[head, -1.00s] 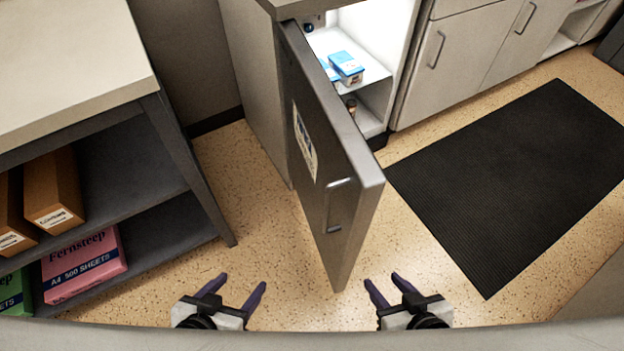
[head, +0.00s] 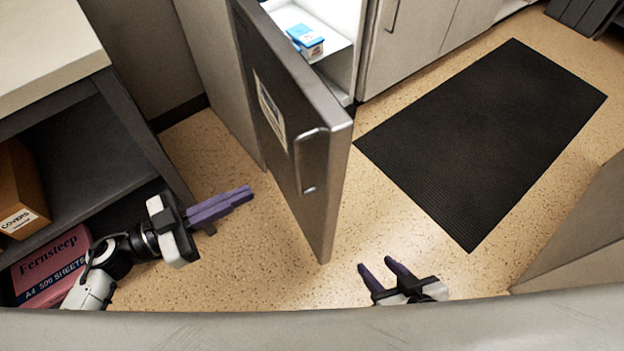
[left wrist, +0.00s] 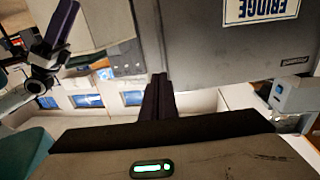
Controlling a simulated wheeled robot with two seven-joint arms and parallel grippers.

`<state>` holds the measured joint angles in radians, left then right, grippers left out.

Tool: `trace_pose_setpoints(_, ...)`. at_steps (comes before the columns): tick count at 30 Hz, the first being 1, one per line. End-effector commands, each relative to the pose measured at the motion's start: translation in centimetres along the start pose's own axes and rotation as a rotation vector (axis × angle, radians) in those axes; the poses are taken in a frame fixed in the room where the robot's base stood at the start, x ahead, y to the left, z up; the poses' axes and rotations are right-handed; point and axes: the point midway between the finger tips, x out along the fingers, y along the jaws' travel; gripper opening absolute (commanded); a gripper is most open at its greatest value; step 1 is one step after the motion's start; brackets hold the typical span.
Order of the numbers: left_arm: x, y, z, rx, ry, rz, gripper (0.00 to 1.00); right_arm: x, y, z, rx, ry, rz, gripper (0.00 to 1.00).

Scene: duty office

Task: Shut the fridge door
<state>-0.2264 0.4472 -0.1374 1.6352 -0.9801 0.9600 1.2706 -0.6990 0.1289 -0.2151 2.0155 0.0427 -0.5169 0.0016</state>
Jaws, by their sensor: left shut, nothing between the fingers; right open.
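The grey fridge door (head: 283,130) stands wide open in the head view, swung out toward me. It has a bar handle (head: 310,162) and a label (head: 270,110) on its outer face. The lit fridge interior (head: 337,40) shows behind it. My left gripper (head: 250,194) is shut and empty, left of the door on its outer side, with a gap between. In the left wrist view the shut fingers (left wrist: 158,80) point toward the door (left wrist: 220,50) with its FRIDGE sign (left wrist: 258,10). My right gripper (head: 376,268) is open and empty, low and right of the door's free edge.
A shelf unit (head: 100,140) with a box and paper packs stands close on the left, beside my left arm. A black mat (head: 485,140) lies on the floor at the right. Blue-and-white cartons (head: 304,40) sit on a shelf inside the fridge. Cabinets (head: 420,45) line the back.

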Motion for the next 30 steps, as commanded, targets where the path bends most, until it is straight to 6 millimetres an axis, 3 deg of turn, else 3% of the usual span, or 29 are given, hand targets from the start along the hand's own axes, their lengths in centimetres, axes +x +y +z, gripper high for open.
trace_pose_setpoints(5, 0.5, 0.5, 0.4, -0.012, -0.018, 0.047, 0.00, 0.0, 0.0, 0.0, -0.002, 0.002, -0.001, 0.41)
trace_pose_setpoints(21, 11.0, 1.0, 0.5, -0.012, -0.014, 0.044, 0.00, 0.6, 0.2, -0.5, -0.005, 0.019, 0.000, 0.41)
trace_pose_setpoints(30, 13.7, 1.1, 0.6, -0.012, -0.016, 0.044, 0.00, 0.7, 0.2, -0.3, -0.004, 0.018, -0.001, 0.41)
